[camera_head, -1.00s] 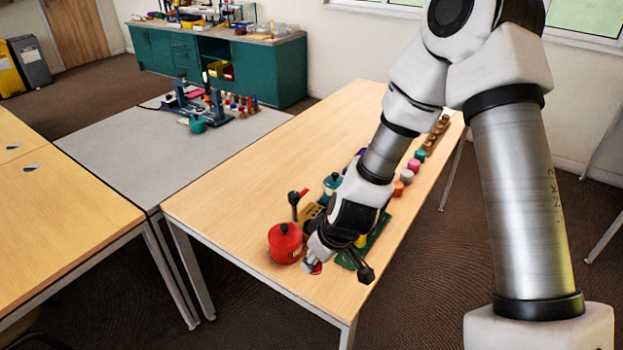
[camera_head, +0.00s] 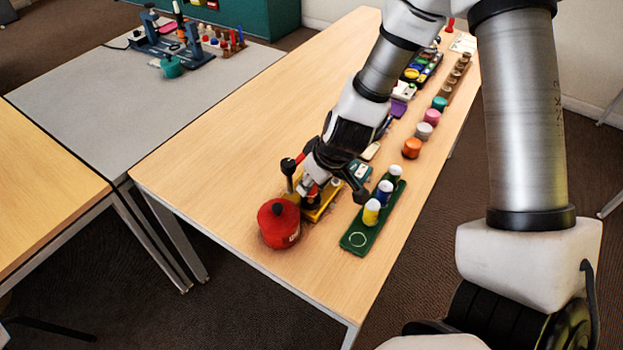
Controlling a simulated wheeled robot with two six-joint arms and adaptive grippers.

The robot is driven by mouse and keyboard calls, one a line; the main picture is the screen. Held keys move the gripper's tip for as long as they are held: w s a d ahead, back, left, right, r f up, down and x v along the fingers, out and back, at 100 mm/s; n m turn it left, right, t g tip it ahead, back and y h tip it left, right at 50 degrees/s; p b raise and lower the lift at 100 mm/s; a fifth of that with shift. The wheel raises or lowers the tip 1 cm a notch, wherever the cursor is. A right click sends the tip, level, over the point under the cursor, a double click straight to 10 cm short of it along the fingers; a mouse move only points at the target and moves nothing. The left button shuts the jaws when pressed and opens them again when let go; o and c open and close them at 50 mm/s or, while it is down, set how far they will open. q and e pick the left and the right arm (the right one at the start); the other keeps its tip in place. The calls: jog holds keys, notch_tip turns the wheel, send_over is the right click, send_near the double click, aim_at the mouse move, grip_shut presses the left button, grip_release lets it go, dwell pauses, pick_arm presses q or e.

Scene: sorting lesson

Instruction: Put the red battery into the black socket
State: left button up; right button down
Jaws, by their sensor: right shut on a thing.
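My right gripper (camera_head: 311,188) is low over the near end of the wooden table, at a yellow device (camera_head: 326,207). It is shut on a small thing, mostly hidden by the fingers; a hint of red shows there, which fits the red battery. I cannot tell whether it touches the device. The black socket cannot be made out; the gripper and wrist cover much of the device. My left gripper is not in view.
A red pot (camera_head: 279,224) stands close left of the gripper. A black-knobbed lever (camera_head: 288,166) rises behind it. A green tray (camera_head: 357,239) with yellow, blue and white pieces lies to the right. The table's left middle is clear.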

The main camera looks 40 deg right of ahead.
jog(key=shift+w+f+b, duration=0.1)
jog(key=shift+f+b, duration=0.2)
jog(key=shift+f, duration=0.45)
jog(key=shift+s+a+r, duration=0.1)
jog(key=shift+s, duration=0.1)
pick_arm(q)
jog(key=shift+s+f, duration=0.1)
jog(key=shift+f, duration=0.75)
pick_arm(e)
jog(key=shift+w, duration=0.1)
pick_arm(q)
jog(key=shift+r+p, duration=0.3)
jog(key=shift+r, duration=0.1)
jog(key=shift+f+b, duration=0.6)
pick_arm(e)
jog(key=shift+f, duration=0.65)
jog(key=c, duration=1.1)
grip_release()
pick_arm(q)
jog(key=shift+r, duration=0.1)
